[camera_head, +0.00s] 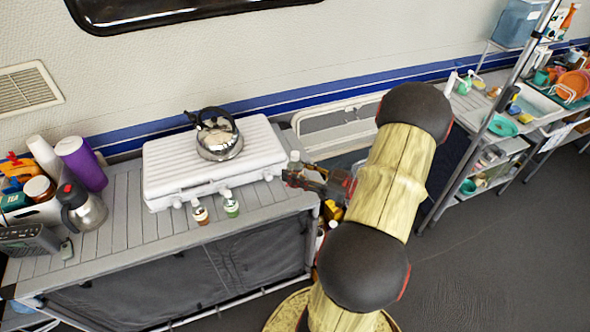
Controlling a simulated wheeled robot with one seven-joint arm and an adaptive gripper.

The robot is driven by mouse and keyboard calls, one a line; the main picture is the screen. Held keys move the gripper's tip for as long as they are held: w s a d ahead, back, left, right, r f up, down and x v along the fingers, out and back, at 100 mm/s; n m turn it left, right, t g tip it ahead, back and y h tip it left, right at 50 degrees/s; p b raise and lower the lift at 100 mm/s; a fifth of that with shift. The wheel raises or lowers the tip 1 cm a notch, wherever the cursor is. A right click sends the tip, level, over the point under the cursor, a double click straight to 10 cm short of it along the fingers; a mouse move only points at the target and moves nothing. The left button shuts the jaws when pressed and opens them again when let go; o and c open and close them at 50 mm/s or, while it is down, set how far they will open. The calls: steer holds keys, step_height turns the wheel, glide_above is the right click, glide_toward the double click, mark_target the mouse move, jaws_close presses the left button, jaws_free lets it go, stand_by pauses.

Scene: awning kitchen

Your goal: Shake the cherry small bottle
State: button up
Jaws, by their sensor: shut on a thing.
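My gripper (292,178) is at the right end of the grey slatted counter, beside the white case. It is shut on a small bottle (294,158), whose pale top shows just above the fingers. The fingers hide most of this bottle, and I cannot read its label or tell whether it is the cherry one. Two other small pale-topped bottles stand upright at the counter's front edge, one with a reddish-brown label (201,215) and one with a green label (231,208).
The white case (160,178) bears a steel kettle (219,146). A steel jug (82,210), a purple cup (83,164) and other goods crowd the counter's left end. A sink stand with dishes (540,103) is at the far right. Dark floor (490,250) is clear.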

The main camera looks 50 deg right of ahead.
mark_target(299, 162)
step_height(299, 162, up, 4)
steer(key=p, duration=0.2)
steer(key=shift+r+p, duration=0.1)
steer(key=shift+p, duration=0.3)
step_height(299, 162, down, 5)
steer(key=b, duration=0.3)
steer(key=shift+f, duration=0.2)
step_height(299, 162, up, 5)
steer(key=p, duration=0.4)
steer(key=shift+r, duration=0.2)
step_height(299, 162, down, 6)
steer(key=b, duration=0.3)
steer(key=shift+r, duration=0.25)
step_height(299, 162, up, 6)
steer(key=p, duration=0.4)
steer(key=shift+f+p, duration=0.25)
steer(key=shift+p, duration=0.05)
step_height(299, 162, down, 6)
steer(key=b, duration=0.3)
steer(key=shift+r+b, duration=0.2)
steer(key=shift+b, duration=0.1)
steer(key=shift+r, duration=0.15)
